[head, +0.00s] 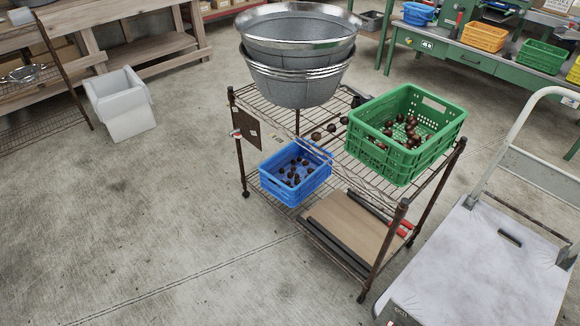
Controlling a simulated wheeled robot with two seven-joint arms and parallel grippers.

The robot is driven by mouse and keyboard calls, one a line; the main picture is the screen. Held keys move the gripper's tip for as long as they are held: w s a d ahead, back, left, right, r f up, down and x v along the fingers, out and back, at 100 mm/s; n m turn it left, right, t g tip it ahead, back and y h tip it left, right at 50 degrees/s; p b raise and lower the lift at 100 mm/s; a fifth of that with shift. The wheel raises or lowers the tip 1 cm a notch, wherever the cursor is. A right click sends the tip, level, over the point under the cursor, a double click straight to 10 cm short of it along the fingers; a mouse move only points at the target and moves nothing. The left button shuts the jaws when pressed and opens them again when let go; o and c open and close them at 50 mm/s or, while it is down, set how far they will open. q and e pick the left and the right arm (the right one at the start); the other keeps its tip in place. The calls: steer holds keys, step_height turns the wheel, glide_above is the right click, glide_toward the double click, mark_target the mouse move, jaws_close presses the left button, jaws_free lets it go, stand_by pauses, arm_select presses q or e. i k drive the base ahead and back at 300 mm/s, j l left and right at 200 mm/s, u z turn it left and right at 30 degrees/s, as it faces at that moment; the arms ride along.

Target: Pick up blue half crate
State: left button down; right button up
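A blue half crate (283,194) sits at the left end of the lower shelf of a wire rack cart (385,235). It holds several brown chestnuts (295,174). Neither of my grippers shows in the head view.
On the top shelf stand a green crate (398,170) with chestnuts, loose chestnuts and stacked metal tubs (298,85). A wooden board (350,225) lies beside the blue crate. A flatbed trolley (480,270) stands right.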

mark_target(292, 173)
steer(key=u, duration=1.25)
steer(key=i, duration=2.45)
steer(key=i+j, duration=0.1)
steer(key=i, duration=2.3)
